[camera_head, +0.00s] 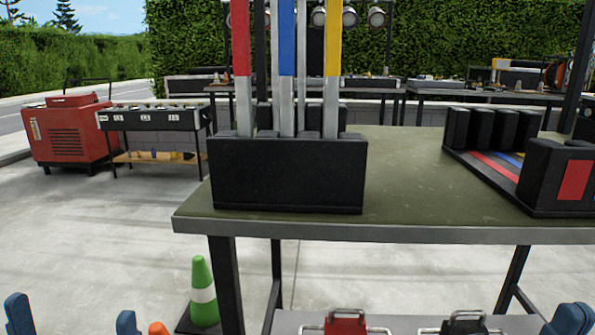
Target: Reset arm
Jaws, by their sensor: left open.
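My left gripper (72,318) is at the bottom left corner, with two blue fingertips standing wide apart and only floor visible between them. It is open and empty. My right gripper (569,319) is at the bottom right corner, where blue finger parts show close together, cut off by the frame edge. Whether its jaws are open or shut is unclear. Both grippers are low in the view, in front of the workbench (300,232) and apart from the things on its top.
A black holder (288,178) on the bench carries upright bars with red, blue and yellow sections. A black rack (560,178) with coloured strips stands at right. A green cone (203,292) is beside the bench leg. Red (346,324) and black (466,324) cases sit below.

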